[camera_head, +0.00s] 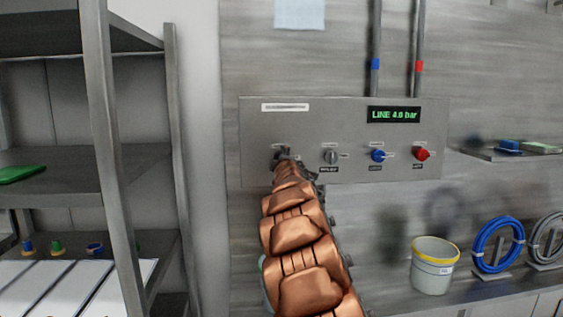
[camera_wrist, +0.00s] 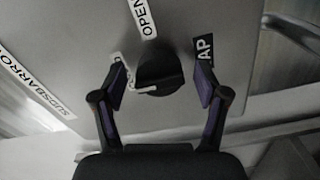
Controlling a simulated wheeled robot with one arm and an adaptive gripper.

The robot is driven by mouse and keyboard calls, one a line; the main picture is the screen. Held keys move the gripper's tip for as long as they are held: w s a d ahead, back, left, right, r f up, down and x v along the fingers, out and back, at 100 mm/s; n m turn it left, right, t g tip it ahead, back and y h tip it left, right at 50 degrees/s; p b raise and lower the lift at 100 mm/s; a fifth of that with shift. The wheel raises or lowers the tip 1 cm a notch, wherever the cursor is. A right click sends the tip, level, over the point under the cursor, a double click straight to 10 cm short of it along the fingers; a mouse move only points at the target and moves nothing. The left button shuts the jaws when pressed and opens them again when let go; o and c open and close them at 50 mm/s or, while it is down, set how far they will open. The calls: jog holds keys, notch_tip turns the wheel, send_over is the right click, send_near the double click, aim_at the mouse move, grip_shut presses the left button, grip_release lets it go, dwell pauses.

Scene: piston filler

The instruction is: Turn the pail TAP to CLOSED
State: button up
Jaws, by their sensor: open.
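The TAP knob (camera_wrist: 163,72) is a round black knob on the grey panel in the wrist view. It has a white pointer mark that points left in that view. An OPEN label (camera_wrist: 142,14) is above it, and a black label reading "AP" (camera_wrist: 205,50) is partly covered on the right. A white label (camera_wrist: 117,60) at the upper left is mostly hidden by a finger. My gripper (camera_wrist: 161,82) is open, with one finger on each side of the knob. I cannot tell whether they touch. In the head view my gripper (camera_head: 285,158) covers the panel's leftmost knob.
The control panel (camera_head: 350,112) has a grey knob (camera_head: 331,156), a blue knob (camera_head: 378,155) and a red knob (camera_head: 421,154) right of my gripper. Its display (camera_head: 394,115) reads about 4.0 bar. A shelf rack (camera_head: 110,160) stands left; a pail (camera_head: 433,268) is at lower right.

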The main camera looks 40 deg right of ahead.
jog(key=v, duration=1.1)
jog(key=shift+s+a, duration=0.25)
jog(key=shift+s, duration=0.05)
dwell(0.8)
jog(key=s+a+f+m+g+y, duration=0.35)
jog(key=s+a+f, duration=0.55)
jog(key=a, duration=0.3)
jog(key=s+a+f+m+g+y, duration=0.2)
jog(key=s+a+f+g, duration=0.3)
jog(key=s+a+f, duration=0.55)
jog(key=s+a+f+m+g+y, duration=0.3)
jog(key=s+a+f+g, duration=0.35)
jog(key=a, duration=0.65)
jog(key=s+a+f+g+y, duration=0.25)
jog(key=s+a, duration=0.65)
jog(key=s, duration=0.5)
notch_tip(320, 180, up, 13)
jog(key=t+p, duration=0.1)
jog(key=p, duration=1.1)
jog(key=shift+w+a+n+p, duration=0.15)
jog(key=shift+w+n+p, duration=0.05)
jog(key=shift+n+p, duration=0.15)
